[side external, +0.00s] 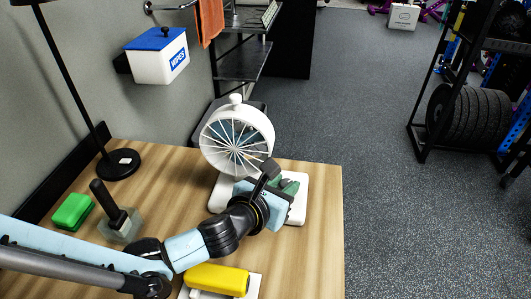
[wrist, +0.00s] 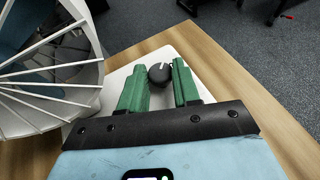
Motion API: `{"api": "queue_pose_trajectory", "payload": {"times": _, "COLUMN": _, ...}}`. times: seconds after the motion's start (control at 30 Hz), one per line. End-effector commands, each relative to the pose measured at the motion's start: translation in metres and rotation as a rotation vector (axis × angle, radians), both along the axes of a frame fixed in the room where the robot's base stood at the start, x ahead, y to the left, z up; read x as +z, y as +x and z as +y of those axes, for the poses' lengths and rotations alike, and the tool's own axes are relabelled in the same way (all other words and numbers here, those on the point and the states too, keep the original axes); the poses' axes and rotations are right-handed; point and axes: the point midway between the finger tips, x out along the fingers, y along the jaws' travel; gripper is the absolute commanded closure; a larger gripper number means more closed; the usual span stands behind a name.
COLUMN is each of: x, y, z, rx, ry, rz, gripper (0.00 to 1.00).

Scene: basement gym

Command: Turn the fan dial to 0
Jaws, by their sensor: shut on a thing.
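The white desk fan (side external: 212,142) with a round wire-spoked cage stands on the wooden table, and its cage and white base (wrist: 118,82) also show in the wrist view. The dark round fan dial (wrist: 160,74) with a pale pointer mark sits on the base. My gripper (wrist: 159,79) has its green fingers on either side of the dial, shut on it. In the side view my gripper (side external: 286,187) is over the right part of the base and hides the dial. Numbers around the dial cannot be read.
On the table (side external: 318,245) are a green block (side external: 72,211), a dark-handled tool (side external: 113,212), a yellow object (side external: 218,279) on a white piece, and a black lamp (side external: 119,163). A wipes box (side external: 157,60) hangs on the wall. The table's right edge is clear.

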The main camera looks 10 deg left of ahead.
Motion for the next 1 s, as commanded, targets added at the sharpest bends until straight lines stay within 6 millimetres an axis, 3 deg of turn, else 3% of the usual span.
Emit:
{"api": "queue_pose_trajectory", "payload": {"times": 0.37, "x": 0.000, "y": -0.002, "z": -0.003, "rx": 0.102, "ry": 0.002, "rz": -0.001, "gripper": 0.99}}
{"api": "queue_pose_trajectory", "payload": {"times": 1.0, "x": 0.000, "y": -0.002, "z": -0.014, "rx": 0.626, "ry": 0.000, "rz": -0.001, "gripper": 0.99}}
